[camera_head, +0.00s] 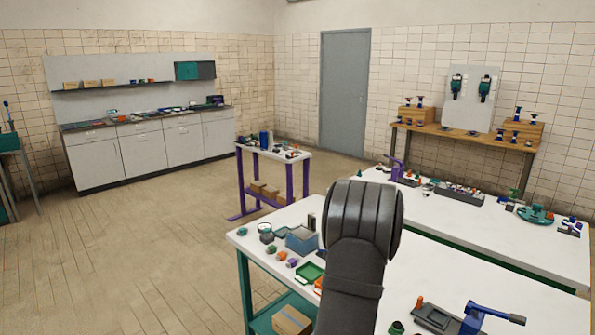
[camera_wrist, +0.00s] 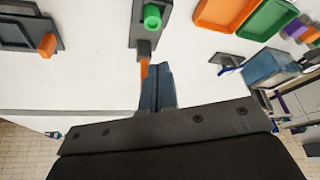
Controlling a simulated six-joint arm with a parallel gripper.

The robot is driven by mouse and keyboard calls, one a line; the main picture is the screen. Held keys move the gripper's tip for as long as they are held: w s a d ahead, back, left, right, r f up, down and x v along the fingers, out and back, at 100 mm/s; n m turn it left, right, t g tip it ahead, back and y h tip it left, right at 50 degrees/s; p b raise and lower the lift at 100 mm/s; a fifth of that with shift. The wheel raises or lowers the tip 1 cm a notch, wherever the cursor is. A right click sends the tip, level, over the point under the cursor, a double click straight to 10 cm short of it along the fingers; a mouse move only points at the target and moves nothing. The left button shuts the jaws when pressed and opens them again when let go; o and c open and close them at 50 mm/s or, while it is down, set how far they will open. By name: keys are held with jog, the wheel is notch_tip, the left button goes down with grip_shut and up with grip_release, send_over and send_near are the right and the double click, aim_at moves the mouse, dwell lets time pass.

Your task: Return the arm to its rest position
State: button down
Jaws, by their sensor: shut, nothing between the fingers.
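My gripper (camera_wrist: 157,88) shows in the wrist view as two blue-grey fingers pressed together, with nothing between them. It is above a white tabletop (camera_wrist: 90,82), and I cannot tell the exact height. A dark fixture with a green knob (camera_wrist: 152,16) and an orange strip lies just beyond the fingertips in the picture; whether they touch cannot be told. In the head view my dark grey arm rises over the near white table (camera_head: 450,285), and its fingers are hidden.
Around the fingers are a dark holder with an orange block (camera_wrist: 47,45), an orange tray (camera_wrist: 222,12), a green tray (camera_wrist: 265,20) and a blue bin (camera_wrist: 270,68). A blue-handled tool (camera_head: 485,318) stands at the near table's front. Open floor (camera_head: 140,255) lies to the left.

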notch_tip(320, 180, up, 9)
jog(key=shift+s+a, duration=0.15)
jog(key=shift+r, duration=0.1)
